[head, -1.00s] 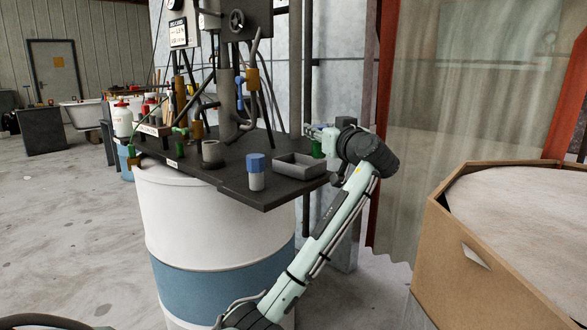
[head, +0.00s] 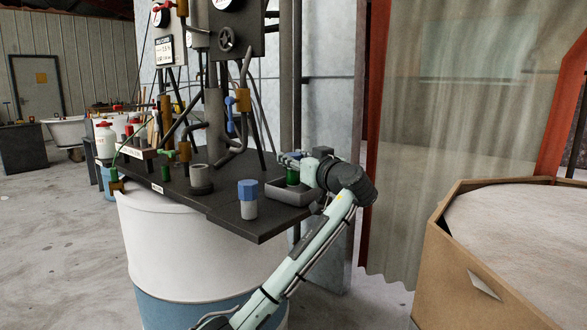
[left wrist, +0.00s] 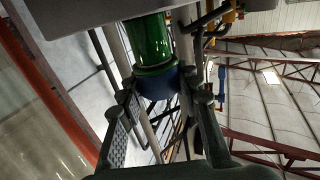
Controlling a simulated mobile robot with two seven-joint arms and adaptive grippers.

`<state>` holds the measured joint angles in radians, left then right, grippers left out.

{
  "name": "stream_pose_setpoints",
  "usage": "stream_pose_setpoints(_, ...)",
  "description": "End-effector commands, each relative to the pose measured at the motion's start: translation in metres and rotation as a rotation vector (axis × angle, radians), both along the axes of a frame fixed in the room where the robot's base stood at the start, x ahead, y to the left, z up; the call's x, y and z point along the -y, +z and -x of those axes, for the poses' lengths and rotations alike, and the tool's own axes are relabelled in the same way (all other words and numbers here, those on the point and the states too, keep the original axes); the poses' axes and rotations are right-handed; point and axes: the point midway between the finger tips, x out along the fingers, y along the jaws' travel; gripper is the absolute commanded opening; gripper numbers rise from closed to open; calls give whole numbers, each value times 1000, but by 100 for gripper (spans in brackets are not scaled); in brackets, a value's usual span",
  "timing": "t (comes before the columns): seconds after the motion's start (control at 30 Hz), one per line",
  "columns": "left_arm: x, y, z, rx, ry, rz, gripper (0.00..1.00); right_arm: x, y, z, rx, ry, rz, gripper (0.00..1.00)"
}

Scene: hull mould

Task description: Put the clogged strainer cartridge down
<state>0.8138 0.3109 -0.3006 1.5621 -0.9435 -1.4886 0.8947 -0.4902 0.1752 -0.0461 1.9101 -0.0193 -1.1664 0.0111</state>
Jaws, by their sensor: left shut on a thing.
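The clogged strainer cartridge is a green cylinder (head: 292,177). In the left wrist view it shows as a green body (left wrist: 150,45) with a blue end (left wrist: 158,83) towards my fingers. My left gripper (head: 289,158) is shut on it near its top, and the fingers (left wrist: 158,115) sit either side of the blue end. In the head view the cartridge is upright at the grey tray (head: 291,199), over or inside its left half. The tray's wall hides its lower end, so I cannot tell whether it touches the tray floor. My right gripper is not in view.
A pale cylinder with a blue hexagonal cap (head: 248,200) stands left of the tray on the dark bench plate (head: 262,229). A grey round socket (head: 201,180) is further left. Pipes and valves (head: 230,115) rise behind. A large cardboard bin (head: 500,270) stands at the right.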

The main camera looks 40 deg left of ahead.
Motion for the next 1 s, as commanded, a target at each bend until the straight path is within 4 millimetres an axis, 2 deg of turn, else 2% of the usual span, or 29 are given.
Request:
stream_pose_setpoints(0.1, -1, -19, 0, -6, 1, -2, 3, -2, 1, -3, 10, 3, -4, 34)
stream_pose_setpoints(0.17, 0, -24, 0, -4, 1, -2, 3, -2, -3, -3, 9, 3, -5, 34)
stream_pose_setpoints(0.5, 0, -27, 0, -1, 0, 0, 3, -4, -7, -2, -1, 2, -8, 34)
stream_pose_setpoints(0.53, 0, -27, 0, -1, 0, 0, 37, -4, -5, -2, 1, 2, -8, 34)
stream_pose_setpoints(0.67, 0, -26, 0, -1, 0, 0, 53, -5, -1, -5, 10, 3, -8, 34)
stream_pose_setpoints(1.0, 0, -25, 0, -1, 0, 0, 54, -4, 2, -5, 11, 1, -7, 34)
